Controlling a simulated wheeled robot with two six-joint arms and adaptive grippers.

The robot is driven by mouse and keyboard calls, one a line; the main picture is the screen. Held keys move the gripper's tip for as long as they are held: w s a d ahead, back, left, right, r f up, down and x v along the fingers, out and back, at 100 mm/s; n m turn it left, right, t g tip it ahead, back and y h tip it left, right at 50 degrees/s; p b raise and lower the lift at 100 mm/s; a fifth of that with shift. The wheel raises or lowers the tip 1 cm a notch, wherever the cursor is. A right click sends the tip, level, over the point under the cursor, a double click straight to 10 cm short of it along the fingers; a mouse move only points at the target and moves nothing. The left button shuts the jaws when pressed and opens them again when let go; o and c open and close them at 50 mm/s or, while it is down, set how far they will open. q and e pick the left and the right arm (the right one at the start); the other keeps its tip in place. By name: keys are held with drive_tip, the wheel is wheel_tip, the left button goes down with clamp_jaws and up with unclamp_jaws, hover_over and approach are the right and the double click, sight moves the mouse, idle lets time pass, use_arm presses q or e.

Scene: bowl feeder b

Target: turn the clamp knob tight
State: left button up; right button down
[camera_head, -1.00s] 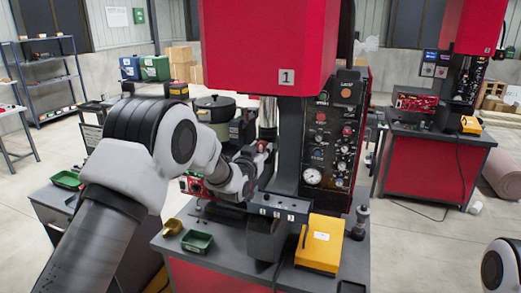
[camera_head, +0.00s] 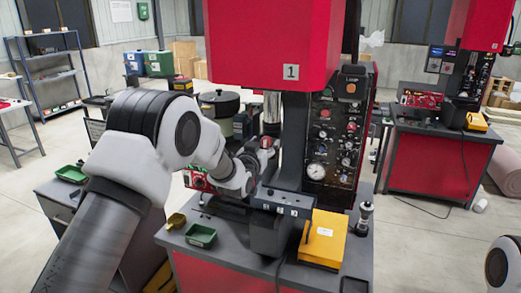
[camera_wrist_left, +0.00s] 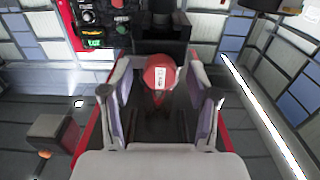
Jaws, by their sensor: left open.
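The clamp knob (camera_wrist_left: 160,71) is a round red knob with a white label, in the middle of the left wrist view. It shows small in the head view (camera_head: 266,142), by the press column. My left gripper (camera_wrist_left: 160,88) is open, with one finger on each side of the knob. A gap shows between the knob and each finger. In the head view my left gripper (camera_head: 258,155) is at the knob, partly hidden by my own arm. My right gripper is out of view; only a piece of my right arm shows at the lower right edge.
The red press head (camera_head: 272,45) hangs above the knob. A dark control panel (camera_head: 335,135) stands right of the column. A yellow box (camera_head: 322,240), a green tray (camera_head: 200,236) and a yellow scoop (camera_head: 176,221) rest on the worktop. A pot-like bowl (camera_head: 219,104) is behind my arm.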

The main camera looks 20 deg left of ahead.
use_arm(q)
drive_tip(key=s, duration=1.1)
drive_tip(key=shift+s+a, duration=0.2)
drive_tip(key=shift+s, duration=0.05)
